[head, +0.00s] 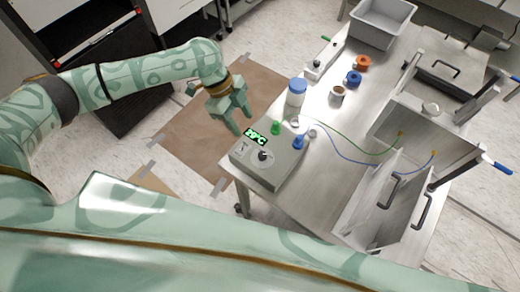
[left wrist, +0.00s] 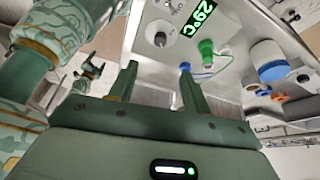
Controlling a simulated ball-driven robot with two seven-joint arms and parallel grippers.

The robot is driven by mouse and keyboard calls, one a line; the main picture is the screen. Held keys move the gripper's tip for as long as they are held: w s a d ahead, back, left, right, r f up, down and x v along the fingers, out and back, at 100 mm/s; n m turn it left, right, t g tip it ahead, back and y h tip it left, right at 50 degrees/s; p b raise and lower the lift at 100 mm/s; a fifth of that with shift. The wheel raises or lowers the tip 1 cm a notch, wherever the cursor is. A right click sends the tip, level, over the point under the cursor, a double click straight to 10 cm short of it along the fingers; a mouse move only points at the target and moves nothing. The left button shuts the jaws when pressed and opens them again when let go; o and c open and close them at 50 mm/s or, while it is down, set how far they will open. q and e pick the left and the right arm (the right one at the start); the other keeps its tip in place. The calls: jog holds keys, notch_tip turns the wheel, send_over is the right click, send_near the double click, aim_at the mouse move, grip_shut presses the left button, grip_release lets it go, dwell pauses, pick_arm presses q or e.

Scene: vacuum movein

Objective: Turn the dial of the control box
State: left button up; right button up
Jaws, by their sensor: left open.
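The grey control box (head: 262,172) sits at the near left corner of the metal table. It has a round dial (head: 265,156) and a green lit display (head: 256,137) that appears to read 29°C. In the left wrist view the dial (left wrist: 160,39) shows beyond my fingers, unobstructed. My left gripper (head: 241,121) is open and empty, above and left of the box, apart from the dial. What looks like my right gripper (left wrist: 90,68) shows small at the left of the left wrist view; its jaws are unclear. It is not in the head view.
Green (head: 277,127) and blue (head: 298,142) plugs stand at the box's back edge, with wires to an open metal chamber (head: 375,205) at right. A blue-lidded jar (head: 296,92), a cup (head: 337,92) and a grey bin (head: 381,22) stand farther back. The mid-table is mostly clear.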

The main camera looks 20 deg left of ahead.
aim_at(262, 154)
pick_arm(q)
jog(key=b+x, duration=0.1)
jog(key=x, duration=1.3)
jog(key=shift+d+f+b, duration=0.25)
jog(key=shift+f+b, duration=0.05)
jog(key=shift+b, duration=0.05)
jog(key=c, duration=1)
